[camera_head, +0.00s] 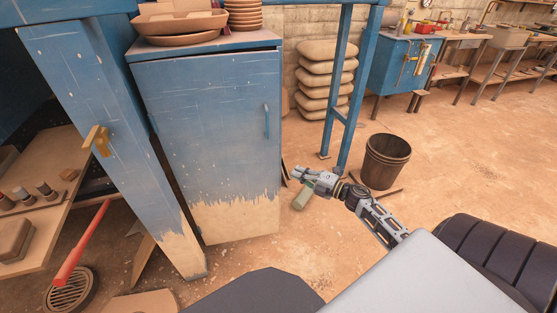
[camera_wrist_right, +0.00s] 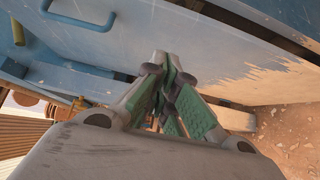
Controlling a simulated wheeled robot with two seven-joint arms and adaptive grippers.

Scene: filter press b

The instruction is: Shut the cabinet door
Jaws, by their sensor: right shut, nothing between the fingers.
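The blue cabinet (camera_head: 148,62) stands left of centre in the head view. Its door (camera_head: 215,120) is worn blue with a bare pale bottom and a vertical blue handle (camera_head: 266,121) near the right edge. A thin dark gap runs along the door's top; I cannot tell if it is fully shut. My right gripper (camera_head: 300,178) is shut and empty, just right of the door's lower right edge. In the right wrist view its fingertips (camera_wrist_right: 165,65) point at a blue panel (camera_wrist_right: 130,50), with a handle (camera_wrist_right: 78,14) at upper left; contact is unclear. My left gripper is out of view.
Bowls and plates (camera_head: 180,20) sit on the cabinet. A blue post with a brass tap (camera_head: 97,138) and a low shelf (camera_head: 45,210) are at left. A bucket (camera_head: 386,160) and stacked sacks (camera_head: 326,75) stand to the right. Open floor lies beyond the bucket.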

